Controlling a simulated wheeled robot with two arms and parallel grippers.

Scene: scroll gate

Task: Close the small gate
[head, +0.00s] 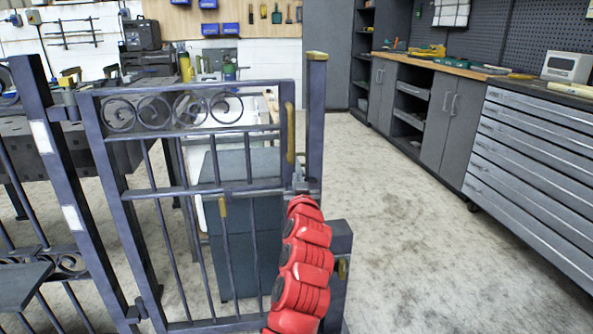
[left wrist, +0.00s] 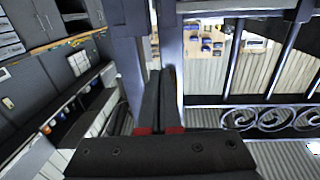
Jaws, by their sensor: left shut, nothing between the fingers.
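The small gate (head: 190,191) is a dark blue-grey metal frame with a row of scrolls near its top and vertical bars below. Its hinge side is by the left post (head: 38,125), which has white patches. A brass handle (head: 290,133) is on its right upright. The right post (head: 317,120), brass-capped, stands just right of that upright with a narrow gap showing; I cannot tell if they meet. My left gripper (head: 299,178) is at the gate's right upright, below the handle, shut and empty. In the left wrist view its fingers (left wrist: 158,105) lie beside a metal upright; contact is unclear. My right gripper is not in view.
A grey box-like block (head: 245,215) stands behind the gate's bars. Grey cabinets and a drawer unit (head: 530,150) line the right wall. A workbench with tools is behind at left. The concrete floor (head: 420,240) on the right is clear.

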